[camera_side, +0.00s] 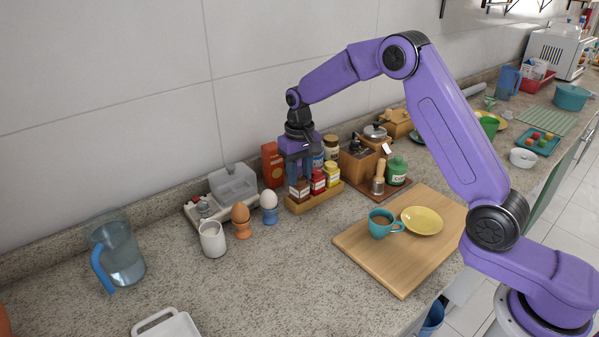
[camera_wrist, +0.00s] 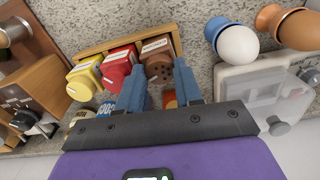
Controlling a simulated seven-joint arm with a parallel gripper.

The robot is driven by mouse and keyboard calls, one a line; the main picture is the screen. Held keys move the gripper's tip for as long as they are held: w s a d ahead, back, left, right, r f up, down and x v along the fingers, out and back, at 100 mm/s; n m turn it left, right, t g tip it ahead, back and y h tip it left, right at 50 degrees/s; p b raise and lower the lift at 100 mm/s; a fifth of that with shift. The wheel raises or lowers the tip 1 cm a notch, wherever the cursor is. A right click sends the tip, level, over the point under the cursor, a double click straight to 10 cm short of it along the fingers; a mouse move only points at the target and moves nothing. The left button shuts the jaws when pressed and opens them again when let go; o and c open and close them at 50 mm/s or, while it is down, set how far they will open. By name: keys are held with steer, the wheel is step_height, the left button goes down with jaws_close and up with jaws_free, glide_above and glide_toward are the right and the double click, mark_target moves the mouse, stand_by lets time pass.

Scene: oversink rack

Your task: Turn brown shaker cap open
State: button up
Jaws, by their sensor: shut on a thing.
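The brown shaker (camera_side: 299,194) stands upright at the left end of the front row in a small wooden rack (camera_side: 318,201). My gripper (camera_side: 299,176) points down over it. In the wrist view the brown cap (camera_wrist: 159,66) with dark holes lies between the two blue fingers of my gripper (camera_wrist: 158,82), which are shut on it. The fingers hide part of the cap's sides. A red shaker (camera_side: 318,183) and a yellow shaker (camera_side: 332,175) stand to its right, in the same rack.
An orange-red box (camera_side: 272,165) and jars stand close behind the rack. A white egg (camera_side: 269,199) and a brown egg (camera_side: 241,214) in cups stand to the left. A wooden board (camera_side: 376,260) with a teal cup (camera_side: 380,223) lies to the front right.

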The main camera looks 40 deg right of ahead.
mark_target(299, 178)
steer(key=o, duration=0.8)
steer(key=shift+r, duration=0.1)
step_height(299, 178, up, 17)
steer(key=shift+r, duration=0.15)
steer(key=shift+s+a, duration=0.1)
stand_by(0.5)
